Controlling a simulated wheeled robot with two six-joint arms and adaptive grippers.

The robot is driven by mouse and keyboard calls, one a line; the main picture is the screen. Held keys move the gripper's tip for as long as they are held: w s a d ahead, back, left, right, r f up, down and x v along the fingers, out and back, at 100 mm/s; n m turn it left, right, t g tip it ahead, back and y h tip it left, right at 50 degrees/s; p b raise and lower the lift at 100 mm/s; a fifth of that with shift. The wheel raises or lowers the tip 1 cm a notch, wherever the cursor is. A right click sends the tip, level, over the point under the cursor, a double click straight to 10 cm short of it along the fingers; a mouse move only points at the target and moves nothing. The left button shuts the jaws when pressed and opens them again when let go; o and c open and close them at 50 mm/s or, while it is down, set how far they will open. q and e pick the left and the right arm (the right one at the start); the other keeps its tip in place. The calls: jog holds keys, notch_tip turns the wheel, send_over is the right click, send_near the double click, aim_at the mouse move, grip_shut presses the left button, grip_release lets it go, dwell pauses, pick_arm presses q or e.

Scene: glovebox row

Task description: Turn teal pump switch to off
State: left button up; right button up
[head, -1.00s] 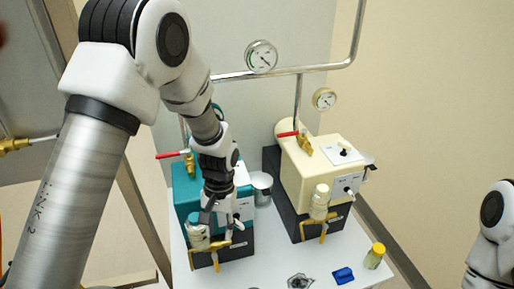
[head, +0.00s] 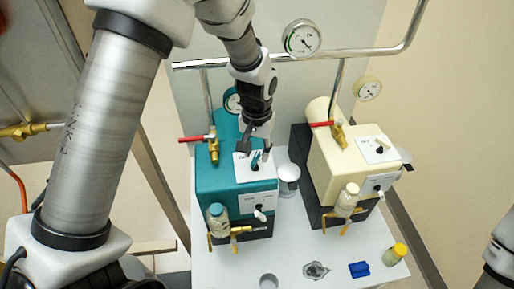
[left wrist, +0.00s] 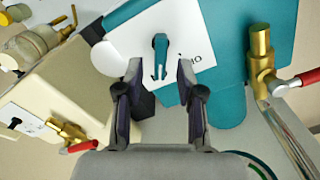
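The teal pump (head: 215,180) stands on the left of the white bench in the head view. A white plate on its top carries a small teal switch (head: 255,158). My right gripper is out of view.
A cream pump (head: 345,160) stands to the right, with a metal cup (head: 288,178) between the pumps. A brass valve with a red handle (head: 195,139) rises beside the teal pump. A blue item (head: 359,269) and a yellow-capped vial (head: 396,253) are at the bench's front.

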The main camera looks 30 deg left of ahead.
pick_arm(q)
jog(key=shift+f, duration=0.4)
jog(key=shift+s+r, duration=0.1)
jog(key=shift+c, duration=1.4)
grip_shut()
jog(key=shift+a+r+n+p, duration=0.1)
jog(key=shift+n+p, duration=0.75)
jog(key=shift+n, duration=0.35)
jog(key=shift+s+a+n+p, duration=0.15)
jog(key=shift+n+p, duration=0.6)
jog(key=shift+n, duration=0.95)
